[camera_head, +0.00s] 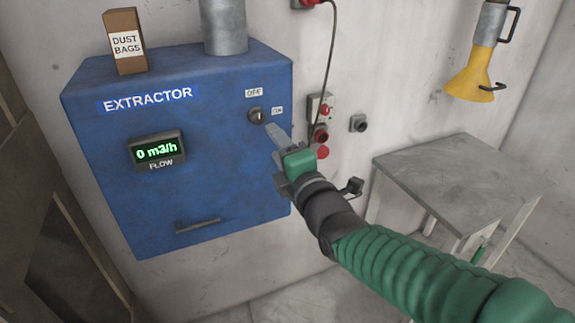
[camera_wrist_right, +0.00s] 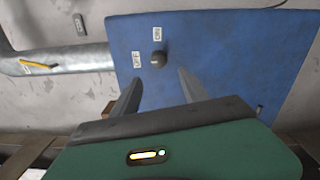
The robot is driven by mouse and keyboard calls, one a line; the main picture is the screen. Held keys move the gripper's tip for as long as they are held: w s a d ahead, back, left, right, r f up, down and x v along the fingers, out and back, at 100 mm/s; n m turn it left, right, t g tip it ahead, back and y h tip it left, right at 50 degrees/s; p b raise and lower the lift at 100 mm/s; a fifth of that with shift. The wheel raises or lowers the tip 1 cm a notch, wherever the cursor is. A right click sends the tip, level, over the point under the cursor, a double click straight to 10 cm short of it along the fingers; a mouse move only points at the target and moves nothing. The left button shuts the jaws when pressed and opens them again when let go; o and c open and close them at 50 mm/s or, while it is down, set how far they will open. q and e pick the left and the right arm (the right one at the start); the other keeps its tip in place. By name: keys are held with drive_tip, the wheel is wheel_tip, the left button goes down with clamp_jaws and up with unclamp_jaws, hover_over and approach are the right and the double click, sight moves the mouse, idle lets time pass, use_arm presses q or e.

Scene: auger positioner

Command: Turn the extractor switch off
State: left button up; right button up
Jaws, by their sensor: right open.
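The blue extractor box (camera_head: 205,190) is fixed to the wall, with a display (camera_head: 157,151) reading 0 m3/h. Its dark round extractor switch (camera_head: 257,116) sits at the upper right of the front, with an OFF label above and another small label to its right. In the right wrist view the switch (camera_wrist_right: 158,59) lies beyond the fingertips, roughly between their lines. My right gripper (camera_head: 272,133) is open, with its fingers just below and right of the switch. In the right wrist view my right gripper (camera_wrist_right: 160,78) shows two parted fingers with nothing between them. My left gripper is not in view.
A dust bags box (camera_head: 125,42) and a grey pipe (camera_head: 224,25) are on top of the extractor. Wall sockets with red parts (camera_head: 320,108) and a cable are to its right. A grey table (camera_head: 455,175) stands at the right, below a yellow funnel-shaped thing (camera_head: 470,82).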

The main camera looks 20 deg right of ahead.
drive_tip(key=s+p, duration=0.2)
drive_tip(key=p, duration=0.1)
drive_tip(key=s+p, duration=0.3)
drive_tip(key=shift+s+d+f, duration=0.1)
drive_tip(key=shift+s+f, duration=0.1)
drive_tip(key=shift+s, duration=0.05)
wheel_tip(320, 180, down, 12)
drive_tip(key=m+g, duration=0.5)
drive_tip(key=m, duration=0.1)
drive_tip(key=s+f+m+g, duration=1)
drive_tip(key=s+f+m, duration=0.4)
drive_tip(key=f, duration=0.4)
drive_tip(key=shift+s+f+g+h, duration=0.3)
drive_tip(key=shift+s+f+g, duration=0.1)
drive_tip(key=shift+s, duration=0.5)
drive_tip(key=shift+w+d, duration=0.1)
